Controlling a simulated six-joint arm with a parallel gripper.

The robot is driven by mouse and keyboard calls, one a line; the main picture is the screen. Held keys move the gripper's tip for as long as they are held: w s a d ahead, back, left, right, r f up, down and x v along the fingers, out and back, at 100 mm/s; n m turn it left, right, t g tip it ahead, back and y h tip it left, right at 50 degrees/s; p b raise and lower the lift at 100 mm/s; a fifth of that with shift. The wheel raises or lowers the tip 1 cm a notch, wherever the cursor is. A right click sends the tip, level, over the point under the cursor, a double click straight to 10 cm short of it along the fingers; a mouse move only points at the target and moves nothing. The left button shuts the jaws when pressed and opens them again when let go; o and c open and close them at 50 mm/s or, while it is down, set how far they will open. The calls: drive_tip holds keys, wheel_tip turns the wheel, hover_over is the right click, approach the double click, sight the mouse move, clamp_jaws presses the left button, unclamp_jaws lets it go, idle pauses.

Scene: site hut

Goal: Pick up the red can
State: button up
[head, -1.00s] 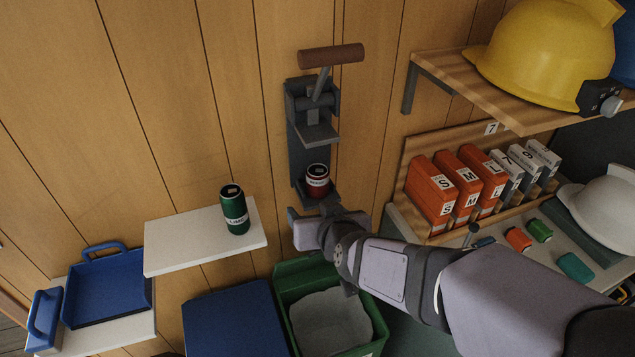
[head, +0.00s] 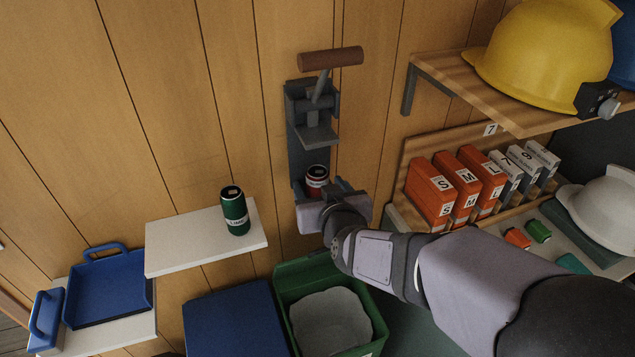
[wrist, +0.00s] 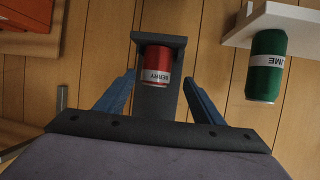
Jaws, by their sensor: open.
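The red can (head: 316,178) stands upright on the bottom ledge of the dark grey wall-mounted can crusher (head: 297,148). It has a white band and shows in the wrist view (wrist: 156,66) reading "BERRY". My gripper (head: 333,188) is at the crusher's base, in front of the can. In the wrist view its two blue fingers (wrist: 158,88) are apart and open, with the can ahead of the gap between them. The can looks clear of both fingers. In the head view my gripper hides the can's lower part.
A green can (head: 235,211) stands on a white shelf (head: 185,248) to the left. A green bin (head: 285,290) with a pale liner sits below my gripper. The crusher's handle (head: 331,57) is raised above. A wooden shelf (head: 455,72) with a yellow helmet is upper right.

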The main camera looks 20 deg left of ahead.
sight(320, 182)
drive_tip(key=w+p, duration=0.1)
drive_tip(key=w+a+f, duration=0.1)
drive_tip(key=w, duration=0.1)
drive_tip(key=shift+a+p, duration=0.1)
drive_tip(key=shift+p, duration=0.25)
drive_tip(key=shift+x, duration=0.95)
drive_tip(key=shift+s+f, duration=0.1)
drive_tip(key=c, duration=1.2)
drive_tip(key=shift+r, duration=0.85)
drive_tip(key=shift+s+d+r+b, duration=0.1)
drive_tip(key=shift+s+r+b, duration=0.05)
drive_tip(key=shift+r+b, duration=0.25)
drive_tip(key=shift+s+d+r+b, duration=0.15)
drive_tip(key=shift+r+b, duration=0.1)
drive_tip(key=shift+r, duration=0.2)
drive_tip(key=s+d+b, duration=0.3)
drive_tip(key=s+d, duration=0.7)
drive_tip(key=s, duration=0.3)
drive_tip(key=shift+s, duration=0.35)
